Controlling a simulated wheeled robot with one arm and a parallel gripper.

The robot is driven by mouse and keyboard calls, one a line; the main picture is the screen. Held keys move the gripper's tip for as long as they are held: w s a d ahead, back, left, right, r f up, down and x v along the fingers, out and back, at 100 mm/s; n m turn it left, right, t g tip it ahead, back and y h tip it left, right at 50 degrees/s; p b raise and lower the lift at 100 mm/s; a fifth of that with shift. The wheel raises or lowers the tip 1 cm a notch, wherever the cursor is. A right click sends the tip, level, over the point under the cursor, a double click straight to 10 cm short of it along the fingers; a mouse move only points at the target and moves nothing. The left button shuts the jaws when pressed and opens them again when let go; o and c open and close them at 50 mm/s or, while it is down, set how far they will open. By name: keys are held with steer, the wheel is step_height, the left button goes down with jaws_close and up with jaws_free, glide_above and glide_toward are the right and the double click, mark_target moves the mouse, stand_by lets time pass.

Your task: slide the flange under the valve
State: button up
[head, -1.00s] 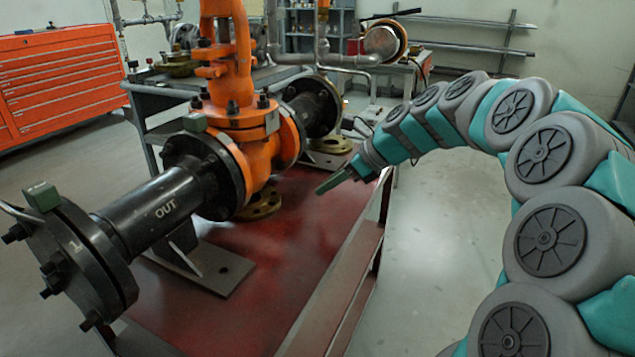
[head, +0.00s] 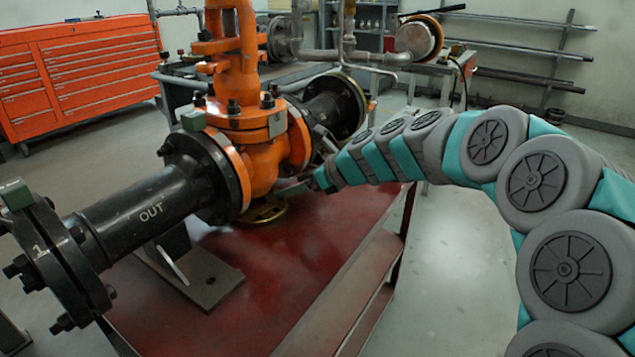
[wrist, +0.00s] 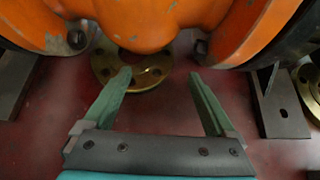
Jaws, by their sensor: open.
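The orange gate valve (head: 262,150) sits between black flanged pipes above a red bench. The brass flange (head: 264,212) lies on the bench beneath the valve body. In the wrist view the flange (wrist: 150,78) shows below the orange body (wrist: 140,20), which hides its far edge. My gripper (wrist: 160,74) is open with nothing held; its left fingertip overlaps the flange's middle in the picture, and its right fingertip is clear to the right. Whether the left finger touches the flange I cannot tell. In the head view my gripper (head: 288,190) is low beside the valve, partly hidden.
Black pipe supports (wrist: 282,103) stand on both sides. The red bench top (head: 260,270) is bare in front of the valve. An orange tool cabinet (head: 80,75) stands behind left.

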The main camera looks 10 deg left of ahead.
mark_target(272, 193)
steer(key=shift+a+f, duration=0.1)
steer(key=shift+a, duration=0.05)
steer(key=shift+x, duration=3.8)
jaws_close()
